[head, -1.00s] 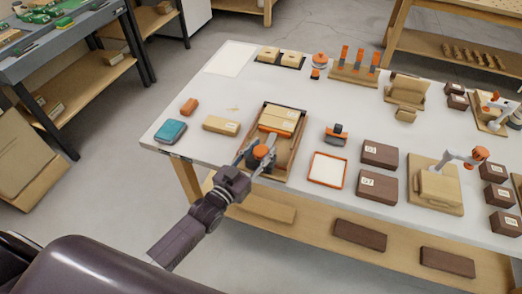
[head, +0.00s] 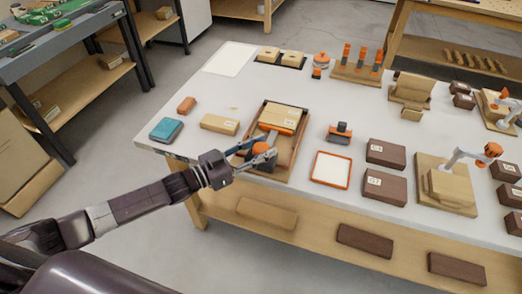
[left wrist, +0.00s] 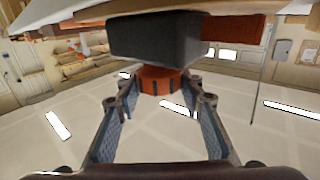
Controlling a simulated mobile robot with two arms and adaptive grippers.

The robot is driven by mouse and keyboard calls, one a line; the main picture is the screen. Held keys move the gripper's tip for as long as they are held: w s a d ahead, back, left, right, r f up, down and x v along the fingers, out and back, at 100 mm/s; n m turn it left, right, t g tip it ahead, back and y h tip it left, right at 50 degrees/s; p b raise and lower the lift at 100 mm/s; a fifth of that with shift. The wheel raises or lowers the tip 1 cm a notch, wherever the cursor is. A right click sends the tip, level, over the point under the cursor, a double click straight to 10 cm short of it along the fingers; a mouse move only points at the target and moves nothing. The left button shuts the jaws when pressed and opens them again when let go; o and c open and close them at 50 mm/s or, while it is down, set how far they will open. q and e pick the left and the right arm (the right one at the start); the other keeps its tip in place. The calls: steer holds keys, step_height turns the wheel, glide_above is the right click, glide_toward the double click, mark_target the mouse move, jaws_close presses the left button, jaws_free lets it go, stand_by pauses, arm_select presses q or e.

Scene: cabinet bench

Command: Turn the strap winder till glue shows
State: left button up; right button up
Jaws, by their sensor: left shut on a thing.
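The strap winder is a wooden frame (head: 289,158) with dark edges near the table's front left edge. It holds a tan box (head: 283,114) with a pale label, and an orange strip (head: 271,129) crosses in front of the box. The winder's round orange knob (head: 263,148) is at its front left. My left gripper (head: 252,149) is shut on this knob, coming in from the left. In the left wrist view the fingers (left wrist: 163,97) sit on either side of the orange knob (left wrist: 160,78), under a dark block (left wrist: 155,38). I cannot make out any glue. My right gripper is not in view.
Left of the winder lie a tan box (head: 220,124), a teal case (head: 167,130) and an orange block (head: 186,104). To its right are an orange-rimmed tray (head: 330,170), an orange-and-dark tool (head: 339,132) and dark boxes (head: 386,153). Clear tabletop lies behind the winder.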

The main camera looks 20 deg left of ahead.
arm_select(q)
steer(key=shift+r, duration=0.2)
steer(key=o, duration=1.2)
steer(key=shift+d+f, duration=0.1)
steer(key=shift+s+a+f, duration=0.15)
steer(key=shift+s+a, duration=0.2)
steer(key=shift+a, duration=0.1)
steer(key=v, duration=1.1)
steer(key=shift+d, duration=0.1)
